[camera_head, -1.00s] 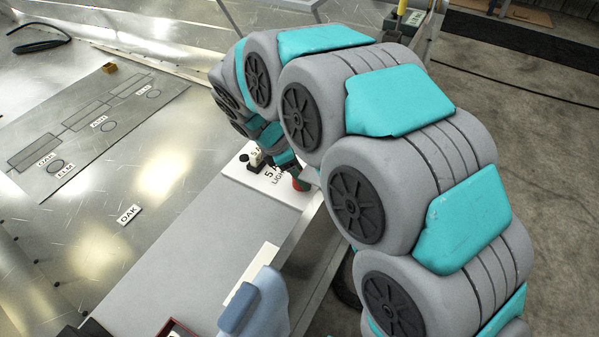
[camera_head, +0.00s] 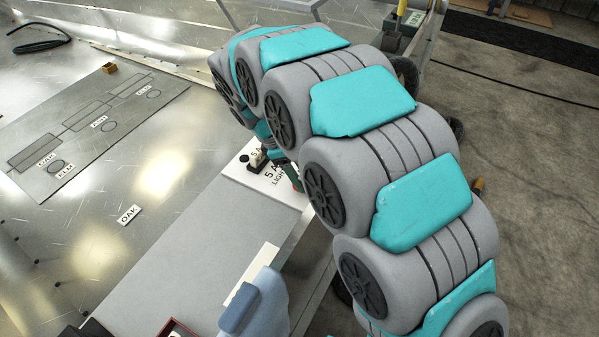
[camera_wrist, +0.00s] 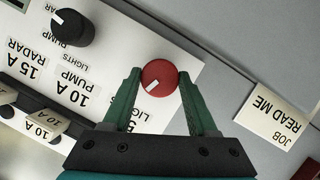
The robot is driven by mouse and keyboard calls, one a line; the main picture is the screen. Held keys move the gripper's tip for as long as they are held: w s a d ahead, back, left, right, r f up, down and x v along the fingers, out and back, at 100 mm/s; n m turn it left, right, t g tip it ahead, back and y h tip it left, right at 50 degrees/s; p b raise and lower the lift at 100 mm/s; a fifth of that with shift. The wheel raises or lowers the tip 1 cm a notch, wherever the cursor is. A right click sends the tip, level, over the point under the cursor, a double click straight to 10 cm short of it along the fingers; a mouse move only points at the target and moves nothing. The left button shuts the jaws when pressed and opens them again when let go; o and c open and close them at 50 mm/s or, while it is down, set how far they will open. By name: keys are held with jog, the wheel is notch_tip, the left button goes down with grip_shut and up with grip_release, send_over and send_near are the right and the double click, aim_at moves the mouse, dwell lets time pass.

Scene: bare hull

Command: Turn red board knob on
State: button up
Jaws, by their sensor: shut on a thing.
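The red knob (camera_wrist: 160,76) sits on the white labelled board (camera_wrist: 130,30) in the wrist view. Its white pointer mark points to the lower left in that picture. My gripper (camera_wrist: 160,77) has one green finger on each side of the knob and is shut on it. In the head view the board (camera_head: 236,172) lies at the end of the grey bench strip. There the knob is almost wholly hidden by my arm, and only a sliver of red shows.
A black knob (camera_wrist: 72,27) with a white pointer sits on the same board, beside a dark strip with small labels. A "READ ME JOB" card (camera_wrist: 277,117) lies on the grey surface. A blue-grey object (camera_head: 262,302) stands nearer the camera.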

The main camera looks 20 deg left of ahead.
jog(key=m+g, duration=0.1)
jog(key=m, duration=0.1)
jog(key=m+b, duration=0.1)
jog(key=m, duration=0.1)
jog(key=m+g, duration=0.1)
jog(key=m, duration=0.1)
jog(key=shift+w+f+m+g, duration=0.1)
jog(key=shift+w+m+g, duration=0.15)
jog(key=shift+m+g, duration=0.05)
jog(key=m+g, duration=0.1)
jog(key=m, duration=0.2)
jog(key=m+g+y+b, duration=0.1)
jog(key=m, duration=0.2)
jog(key=shift+w, duration=0.1)
dwell(0.3)
jog(key=o, duration=1.4)
jog(key=shift+c, duration=0.2)
jog(key=shift+r, duration=0.2)
jog(key=p+v, duration=0.2)
jog(key=v, duration=0.5)
jog(key=shift+p, duration=0.35)
